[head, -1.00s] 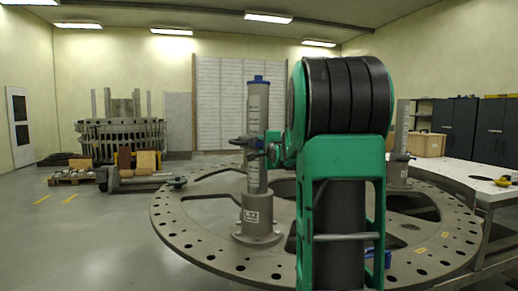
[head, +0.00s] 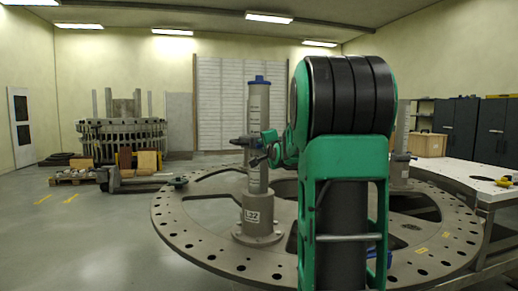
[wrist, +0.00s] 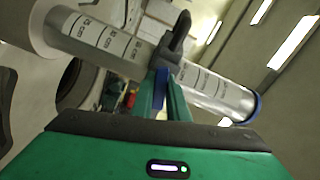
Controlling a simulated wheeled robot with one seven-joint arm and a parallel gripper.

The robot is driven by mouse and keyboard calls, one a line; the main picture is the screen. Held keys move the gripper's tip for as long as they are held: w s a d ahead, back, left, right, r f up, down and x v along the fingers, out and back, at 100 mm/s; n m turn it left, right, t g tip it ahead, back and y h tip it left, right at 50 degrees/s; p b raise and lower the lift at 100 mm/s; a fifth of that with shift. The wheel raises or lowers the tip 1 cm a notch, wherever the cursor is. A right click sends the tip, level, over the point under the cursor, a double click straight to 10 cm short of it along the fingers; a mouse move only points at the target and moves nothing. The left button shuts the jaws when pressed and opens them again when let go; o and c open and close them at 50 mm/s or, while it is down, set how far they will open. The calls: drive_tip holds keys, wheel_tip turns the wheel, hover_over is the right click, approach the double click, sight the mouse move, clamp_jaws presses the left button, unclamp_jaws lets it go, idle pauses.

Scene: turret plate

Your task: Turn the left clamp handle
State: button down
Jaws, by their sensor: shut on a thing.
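The left column (head: 257,110), grey with a blue cap and an L2 label, stands on the round turret plate. Its clamp (head: 243,141) sits partway up. In the wrist view the column (wrist: 212,88) crosses tilted, with printed scale marks. The dark grey clamp handle (wrist: 178,38) is in front of it, at my fingertips. My gripper (wrist: 162,80) is shut on the handle, with something blue showing between its green fingers. In the head view my gripper (head: 262,158) is small beside the column, and its grip is hard to make out.
The round turret plate (head: 205,248) has holes along its rim and large cut-outs. A second column (head: 402,130) stands on the right, partly behind my arm. A white table (head: 465,175) is at the right.

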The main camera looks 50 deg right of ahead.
drive_tip(key=n, duration=0.3)
drive_tip(key=shift+n, duration=0.3)
drive_tip(key=n, duration=0.7)
drive_tip(key=shift+w+n+g, duration=0.1)
drive_tip(key=shift+n+g, duration=0.2)
drive_tip(key=shift+g, duration=0.1)
drive_tip(key=shift+r+n, duration=0.15)
drive_tip(key=shift+n, duration=1.25)
drive_tip(key=shift+a, duration=0.1)
drive_tip(key=shift+w, duration=0.1)
drive_tip(key=c, duration=1.7)
unclamp_jaws()
